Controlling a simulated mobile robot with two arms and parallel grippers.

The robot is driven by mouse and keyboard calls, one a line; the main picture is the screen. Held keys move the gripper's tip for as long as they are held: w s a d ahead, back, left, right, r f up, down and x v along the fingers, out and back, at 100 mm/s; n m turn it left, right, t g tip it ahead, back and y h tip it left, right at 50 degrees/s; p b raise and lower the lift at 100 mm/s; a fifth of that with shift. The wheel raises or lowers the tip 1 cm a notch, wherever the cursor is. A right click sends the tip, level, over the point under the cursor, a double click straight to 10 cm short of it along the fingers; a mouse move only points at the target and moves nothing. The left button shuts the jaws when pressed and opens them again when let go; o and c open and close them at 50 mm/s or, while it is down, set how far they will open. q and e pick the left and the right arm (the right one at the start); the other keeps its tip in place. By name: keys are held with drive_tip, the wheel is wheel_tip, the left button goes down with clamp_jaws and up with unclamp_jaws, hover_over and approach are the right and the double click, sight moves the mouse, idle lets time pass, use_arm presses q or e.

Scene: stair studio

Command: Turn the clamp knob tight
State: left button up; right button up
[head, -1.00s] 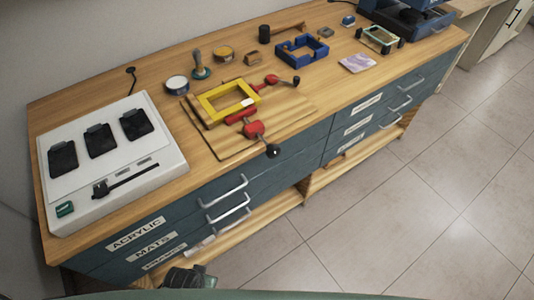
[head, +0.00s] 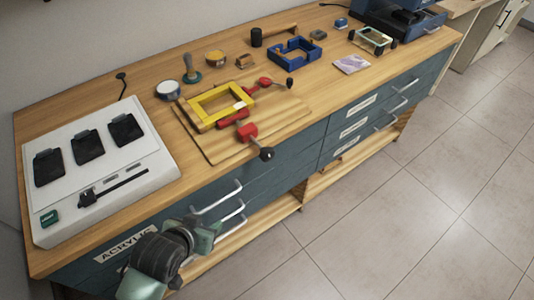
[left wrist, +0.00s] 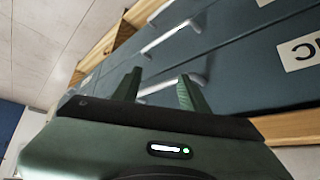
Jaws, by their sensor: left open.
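A yellow frame (head: 204,119) lies on a wooden board (head: 216,156) on the workbench. Two red clamps sit at its right side. The nearer clamp (head: 247,133) has a black knob (head: 267,154) by the bench's front edge; the farther clamp (head: 265,83) has a black knob (head: 290,83) pointing right. How tight either one is cannot be seen. My left gripper (head: 208,228) is in front of the drawers, lower than the bench top and left of the nearer knob. In the left wrist view its fingers (left wrist: 160,92) are apart and empty, facing the drawer handles. My right gripper is not in view.
A white panel (head: 150,171) with black pads stands at the left of the bench. A blue frame (head: 296,54), small tins and tools lie behind the board. Drawer handles (head: 219,197) stick out near my left gripper. The floor (head: 430,190) to the right is clear.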

sight(261, 158)
use_arm(q)
drive_tip(key=w+d+r+m+t+h, duration=0.1)
drive_tip(key=w+d+r+m+h, duration=0.1)
drive_tip(key=w+d+r+h, duration=0.1)
drive_tip(key=w+d+r+m+t+h, duration=0.1)
drive_tip(key=w+d+r+m+h, duration=0.1)
drive_tip(key=w+d+m+h, duration=0.1)
drive_tip(key=w+d+r+m+t+h, duration=0.1)
drive_tip(key=w+d+r+m+h, duration=0.1)
drive_tip(key=w+h, duration=0.3)
drive_tip(key=shift+w+d+r+m+h, duration=0.2)
drive_tip(key=shift+d+r+m+h, duration=0.1)
drive_tip(key=shift+d+r+h, duration=0.5)
drive_tip(key=shift+w+d+r, duration=0.1)
drive_tip(key=shift+w, duration=0.05)
drive_tip(key=shift+p+x, duration=0.6)
drive_tip(key=shift+x, duration=2.95)
drive_tip(key=shift+c, duration=0.3)
